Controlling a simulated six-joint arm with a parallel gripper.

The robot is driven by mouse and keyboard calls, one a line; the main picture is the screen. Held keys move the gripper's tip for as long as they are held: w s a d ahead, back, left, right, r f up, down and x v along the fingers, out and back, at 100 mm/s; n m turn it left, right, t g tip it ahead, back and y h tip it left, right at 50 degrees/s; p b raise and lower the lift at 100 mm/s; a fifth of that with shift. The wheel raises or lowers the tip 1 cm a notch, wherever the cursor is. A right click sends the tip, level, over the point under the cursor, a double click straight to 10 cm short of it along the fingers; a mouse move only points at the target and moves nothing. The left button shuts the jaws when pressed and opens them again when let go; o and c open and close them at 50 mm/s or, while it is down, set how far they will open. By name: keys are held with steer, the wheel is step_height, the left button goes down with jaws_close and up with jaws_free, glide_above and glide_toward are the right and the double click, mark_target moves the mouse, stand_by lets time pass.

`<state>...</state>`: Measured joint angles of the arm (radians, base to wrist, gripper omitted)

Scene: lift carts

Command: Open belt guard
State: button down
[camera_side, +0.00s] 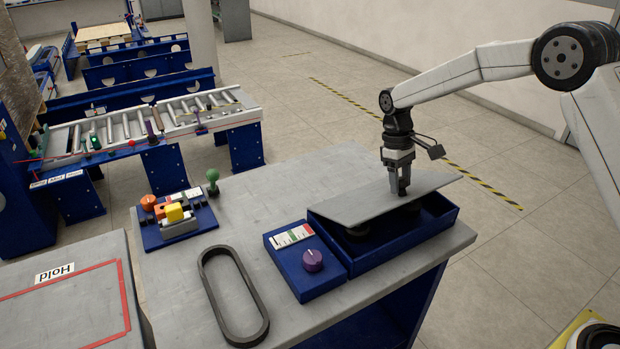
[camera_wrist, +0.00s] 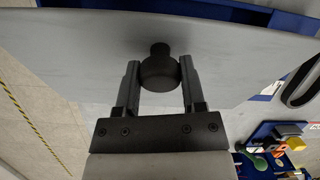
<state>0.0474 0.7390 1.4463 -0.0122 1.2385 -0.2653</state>
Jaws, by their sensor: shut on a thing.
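The belt guard is a flat grey plate (camera_side: 355,203) over a blue open box (camera_side: 405,243) on the bench. It sits tilted, with a gap between it and the box at the front and right. A dark round part (camera_side: 357,231) shows under it; the rest of the inside is mostly hidden. My gripper (camera_side: 402,190) points down at the plate. In the wrist view, my gripper (camera_wrist: 159,80) is shut on the plate's black knob (camera_wrist: 158,70), one finger on each side. The plate (camera_wrist: 85,55) fills much of that view.
A blue box with a purple dial (camera_side: 312,260) adjoins the guard's box. A black oval belt (camera_side: 233,297) lies flat on the bench, left of it. A blue stand with coloured parts (camera_side: 177,216) and a green knob (camera_side: 212,181) stand further back. A roller conveyor (camera_side: 150,120) is behind.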

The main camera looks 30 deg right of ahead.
steer(key=w+r, duration=0.5)
steer(key=w, duration=0.5)
steer(key=shift+w+r, duration=0.25)
steer(key=shift+w+d, duration=0.1)
steer(key=shift+d, duration=0.05)
stand_by(0.4)
steer(key=shift+c, duration=0.9)
jaws_free()
steer(key=shift+r, duration=0.2)
